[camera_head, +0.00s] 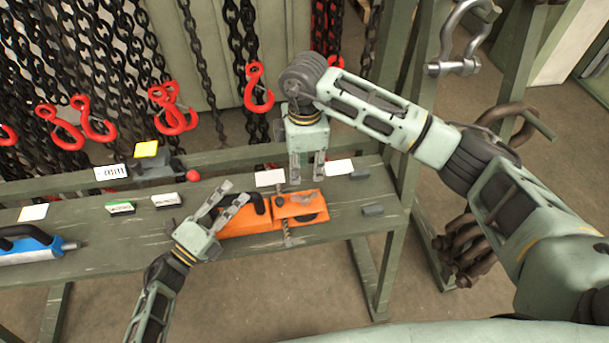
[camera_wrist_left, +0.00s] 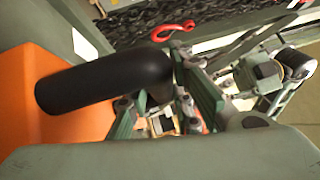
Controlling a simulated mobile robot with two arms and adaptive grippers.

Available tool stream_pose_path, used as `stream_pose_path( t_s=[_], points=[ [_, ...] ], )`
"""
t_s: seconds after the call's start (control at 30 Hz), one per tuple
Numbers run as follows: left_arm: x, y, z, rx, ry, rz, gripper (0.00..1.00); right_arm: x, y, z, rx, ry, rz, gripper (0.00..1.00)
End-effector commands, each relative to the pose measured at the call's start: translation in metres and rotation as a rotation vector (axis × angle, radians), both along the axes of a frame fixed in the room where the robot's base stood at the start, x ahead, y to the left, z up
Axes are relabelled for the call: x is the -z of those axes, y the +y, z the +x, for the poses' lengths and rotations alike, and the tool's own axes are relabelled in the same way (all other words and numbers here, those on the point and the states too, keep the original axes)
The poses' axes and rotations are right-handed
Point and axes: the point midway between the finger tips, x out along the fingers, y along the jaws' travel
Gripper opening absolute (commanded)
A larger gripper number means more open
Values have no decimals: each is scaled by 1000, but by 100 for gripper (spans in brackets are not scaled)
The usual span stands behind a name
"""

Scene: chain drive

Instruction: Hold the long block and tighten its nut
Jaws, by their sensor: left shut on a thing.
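The long block (camera_head: 250,223) is an orange piece lying on the bench, with a black handle (camera_head: 259,204) on top. In the left wrist view the black handle (camera_wrist_left: 105,84) lies close in front of the camera, beside the orange body (camera_wrist_left: 50,125). My left gripper (camera_head: 238,192) reaches in from the left and is shut on the block at its handle end; the exact contact is hard to see. My right gripper (camera_head: 307,180) points down at the right part of the block, its two fingers apart with nothing visible between them. I cannot clearly make out the nut.
Chains with red hooks (camera_head: 258,88) hang behind. A shackle (camera_head: 462,45) hangs at the upper right. The bench front left of the block is clear.

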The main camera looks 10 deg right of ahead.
Motion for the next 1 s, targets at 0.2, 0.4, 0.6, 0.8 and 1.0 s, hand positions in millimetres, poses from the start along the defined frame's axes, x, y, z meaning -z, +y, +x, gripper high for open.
stream_pose_path(
  t_s=[0.2,0.4,0.6,0.8,1.0],
  points=[
    [3,-1,-1,0,3,8,0,-6,0,0,1,1,-1,27],
    [3,-1,-1,2,3,8,0,-5,0,0,1,1,-1,27],
    [2,-1,-1,2,2,5,34,-5,0,0,0,1,-1,27],
    [1,-1,-1,2,1,2,43,-5,0,0,0,0,0,27],
    [1,0,-1,1,1,1,43,-5,0,0,0,0,0,27]
  ],
)
